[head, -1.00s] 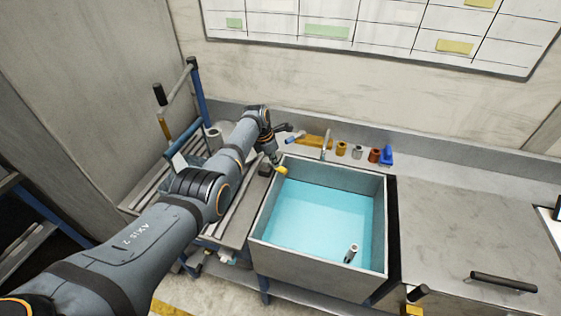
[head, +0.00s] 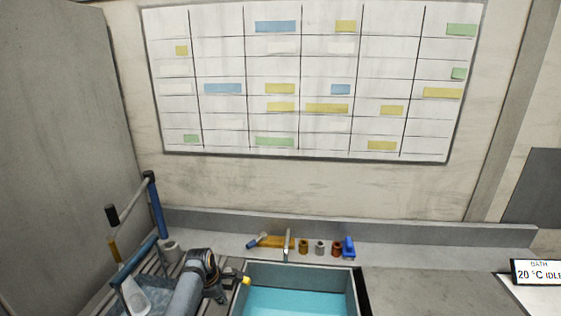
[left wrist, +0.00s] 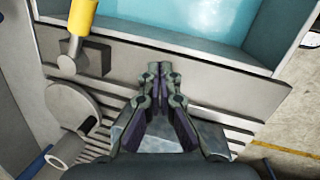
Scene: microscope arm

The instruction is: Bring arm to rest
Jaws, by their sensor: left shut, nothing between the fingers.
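My left arm (head: 187,292) reaches in from the bottom of the head view, left of the basin. My left gripper (left wrist: 160,72) shows in the left wrist view with its fingertips together and nothing between them. It is above the slatted grey bench, near the basin's edge. In the head view the gripper is small and partly hidden by its own wrist. A jointed stand with a blue post (head: 157,207), a grey bar and a black grip (head: 112,216) stands at the left. My right gripper is not in view.
The basin (head: 300,268) holds blue water. A yellow-handled lever (left wrist: 82,17) is close to the gripper's left in the wrist view. Several small coloured pieces and a blue item (head: 348,247) stand behind the basin. The counter (head: 425,287) at right is clear.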

